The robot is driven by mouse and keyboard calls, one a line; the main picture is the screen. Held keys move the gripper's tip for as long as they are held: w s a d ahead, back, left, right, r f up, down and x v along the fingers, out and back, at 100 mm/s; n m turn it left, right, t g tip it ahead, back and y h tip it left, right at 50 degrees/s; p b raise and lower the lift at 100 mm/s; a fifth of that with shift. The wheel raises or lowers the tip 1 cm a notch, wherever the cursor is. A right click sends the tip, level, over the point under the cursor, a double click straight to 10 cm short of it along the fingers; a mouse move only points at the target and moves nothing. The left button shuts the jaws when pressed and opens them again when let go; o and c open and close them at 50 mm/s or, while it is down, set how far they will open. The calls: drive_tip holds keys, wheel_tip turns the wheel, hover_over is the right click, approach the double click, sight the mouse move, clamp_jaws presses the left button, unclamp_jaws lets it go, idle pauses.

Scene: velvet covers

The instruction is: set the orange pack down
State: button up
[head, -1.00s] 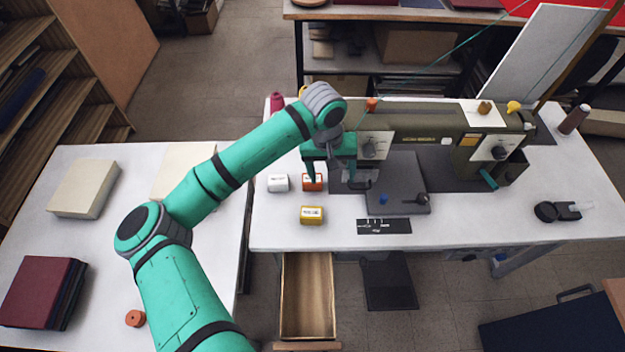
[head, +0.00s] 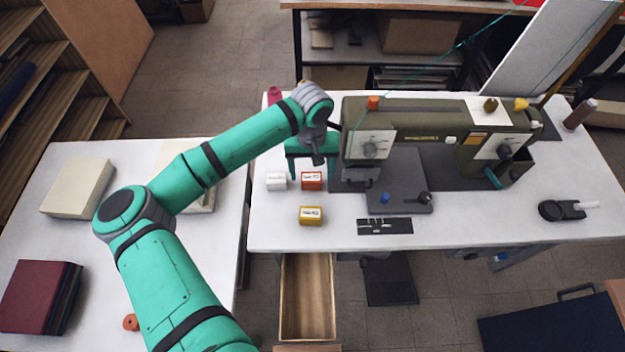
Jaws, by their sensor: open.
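The orange pack (head: 311,180), a small box with a white label, sits on the white sewing table (head: 275,225) left of the sewing machine. A white pack (head: 276,181) stands just left of it and a yellow pack (head: 311,216) stands in front of it. My gripper (head: 311,170) is open and empty, fingers pointing down, at the far side of the orange pack in the picture. Its fingers appear to lie to either side of the pack's width. How high the fingertips are above the table is hard to tell.
The olive sewing machine (head: 435,130) stands close to the right of my gripper. A grey plate (head: 400,185) and a dark strip (head: 385,226) lie before it. An open wooden drawer (head: 308,300) juts out in front. The table's front left is clear.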

sight(312, 180)
drive_tip(key=shift+f, duration=2.95)
drive_tip(key=shift+c, duration=0.3)
drive_tip(key=c, duration=1.2)
drive_tip(key=shift+o, duration=0.2)
drive_tip(key=shift+r, duration=0.1)
